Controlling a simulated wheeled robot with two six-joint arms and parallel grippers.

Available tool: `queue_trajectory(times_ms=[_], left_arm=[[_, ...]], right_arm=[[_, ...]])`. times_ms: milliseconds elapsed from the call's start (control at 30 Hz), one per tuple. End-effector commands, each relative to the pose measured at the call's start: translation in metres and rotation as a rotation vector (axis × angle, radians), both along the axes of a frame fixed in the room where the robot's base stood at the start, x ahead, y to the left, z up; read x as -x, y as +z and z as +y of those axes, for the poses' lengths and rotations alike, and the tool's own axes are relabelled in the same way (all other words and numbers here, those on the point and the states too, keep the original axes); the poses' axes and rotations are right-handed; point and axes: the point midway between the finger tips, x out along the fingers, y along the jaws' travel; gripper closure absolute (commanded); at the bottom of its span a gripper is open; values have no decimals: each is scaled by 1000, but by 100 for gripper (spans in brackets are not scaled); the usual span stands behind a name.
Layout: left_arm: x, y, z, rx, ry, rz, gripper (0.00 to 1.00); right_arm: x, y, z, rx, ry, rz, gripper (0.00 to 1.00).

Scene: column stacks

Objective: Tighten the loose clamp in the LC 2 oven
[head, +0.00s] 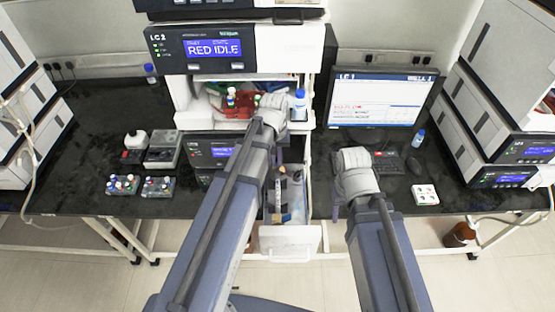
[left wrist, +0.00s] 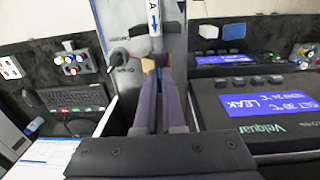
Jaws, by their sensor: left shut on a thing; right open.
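The LC 2 oven drawer (head: 290,240) stands pulled out below the LC 2 stack. A white column (head: 281,190) lies along it. In the left wrist view the column (left wrist: 154,18) bears an "A" and a blue arrow. A black rounded piece (left wrist: 118,57) sits beside the fingertips. My right gripper (head: 337,203) is open and empty, right of the drawer, mostly hidden by its wrist.
The oven's display (left wrist: 237,103) reads LEAK. The LC 2 module (head: 213,47) above reads RED IDLE. A monitor (head: 381,98) and keyboard (head: 386,163) stand to the right. Vial racks (head: 158,187) lie to the left. Bottles (head: 300,103) stand on the shelf behind.

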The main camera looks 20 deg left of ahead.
Motion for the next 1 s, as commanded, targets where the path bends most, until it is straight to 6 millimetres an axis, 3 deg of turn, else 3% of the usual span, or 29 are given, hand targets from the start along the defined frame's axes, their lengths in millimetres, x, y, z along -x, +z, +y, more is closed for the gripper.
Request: queue_trajectory(times_ms=[1000], left_arm=[[5,-2,6,26,4,-3,100]], right_arm=[[0,-2,0,0,0,0,50]])
